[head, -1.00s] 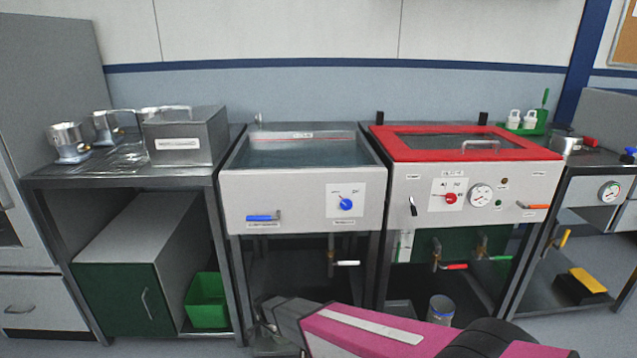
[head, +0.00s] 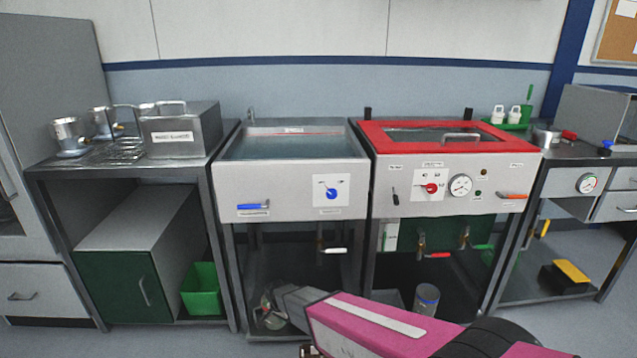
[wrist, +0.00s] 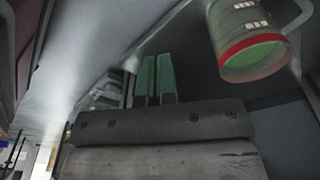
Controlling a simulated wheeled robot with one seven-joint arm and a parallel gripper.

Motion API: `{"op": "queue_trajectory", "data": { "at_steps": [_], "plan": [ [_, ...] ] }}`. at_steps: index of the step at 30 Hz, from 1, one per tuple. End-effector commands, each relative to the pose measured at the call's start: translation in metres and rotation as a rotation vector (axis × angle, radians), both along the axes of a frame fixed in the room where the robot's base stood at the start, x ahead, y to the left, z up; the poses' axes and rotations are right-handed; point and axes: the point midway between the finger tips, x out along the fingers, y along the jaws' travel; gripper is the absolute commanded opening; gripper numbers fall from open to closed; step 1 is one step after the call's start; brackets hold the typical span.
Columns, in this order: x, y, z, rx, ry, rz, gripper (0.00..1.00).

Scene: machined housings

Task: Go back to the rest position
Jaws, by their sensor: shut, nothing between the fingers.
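My pink and grey arm reaches in from the lower right of the head view, its grey end low in front of the sink unit (head: 290,190). In the wrist view my gripper (wrist: 156,80) shows as two green fingers side by side beyond a dark grey body. The fingers are shut with nothing between them. In the head view the fingertips cannot be made out clearly.
A red-rimmed container with a green inside (wrist: 255,50) hangs into the upper right of the wrist view, near the fingers. The red-lidded unit (head: 455,180) stands right of the sink. A green bin (head: 202,290) is low at left. Floor at front left is clear.

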Motion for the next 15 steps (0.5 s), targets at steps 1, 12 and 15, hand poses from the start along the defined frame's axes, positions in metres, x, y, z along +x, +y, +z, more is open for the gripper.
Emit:
{"op": "queue_trajectory", "data": {
  "at_steps": [1,12,15],
  "plan": [
    [0.000,-0.011,0.010,0.000,0.004,0.008,0.00],
    [0.004,-0.112,0.099,0.001,0.053,0.147,0.00],
    [0.000,-0.150,0.131,0.006,0.072,0.204,0.00]
  ]
}}
